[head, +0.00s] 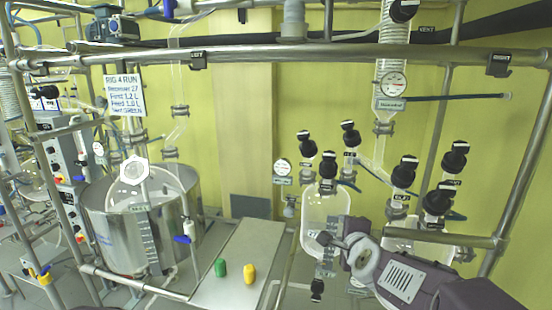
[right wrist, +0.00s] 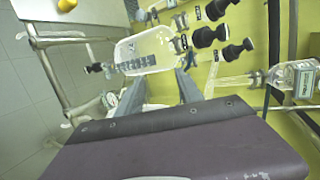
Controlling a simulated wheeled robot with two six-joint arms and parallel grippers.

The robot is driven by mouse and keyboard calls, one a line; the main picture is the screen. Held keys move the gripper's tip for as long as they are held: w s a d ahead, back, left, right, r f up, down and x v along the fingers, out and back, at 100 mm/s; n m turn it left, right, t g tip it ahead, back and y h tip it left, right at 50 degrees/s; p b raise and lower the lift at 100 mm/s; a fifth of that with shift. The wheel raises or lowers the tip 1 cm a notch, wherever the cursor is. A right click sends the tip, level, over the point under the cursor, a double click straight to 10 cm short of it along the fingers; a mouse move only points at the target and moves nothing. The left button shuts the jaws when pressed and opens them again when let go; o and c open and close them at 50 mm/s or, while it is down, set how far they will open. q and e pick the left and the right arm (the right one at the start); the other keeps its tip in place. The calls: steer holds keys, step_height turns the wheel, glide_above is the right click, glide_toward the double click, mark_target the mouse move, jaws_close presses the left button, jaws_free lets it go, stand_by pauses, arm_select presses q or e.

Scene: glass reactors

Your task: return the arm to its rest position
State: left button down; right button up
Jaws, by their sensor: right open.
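My right gripper (head: 330,252) reaches in from the lower right of the head view, in front of a clear glass vessel (head: 312,212) with black-knobbed valves. In the right wrist view its two grey fingers (right wrist: 160,88) stand apart with nothing held between them. The glass vessel (right wrist: 150,45) lies beyond the fingertips there; I cannot tell the exact gap. My left gripper is not in view.
A steel frame rail (head: 270,54) crosses above. Several black valve knobs (head: 403,168) stand close to my right arm. A grey shelf (head: 240,250) holds a green piece (head: 220,267) and a yellow piece (head: 249,273). A steel tank (head: 105,225) stands left.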

steer(key=s+f+n+g+b, duration=0.1)
steer(key=s+f+n+g, duration=0.55)
steer(key=f, duration=0.85)
steer(key=s+f+n+g, duration=0.3)
steer(key=s+f+n, duration=0.2)
steer(key=s, duration=0.5)
steer(key=s+f+n+g, duration=0.3)
steer(key=s+f+n, duration=0.2)
steer(key=s+n, duration=0.3)
steer(key=shift+s+d+f+y, duration=0.3)
steer(key=shift+s+f, duration=0.1)
steer(key=shift+s, duration=0.55)
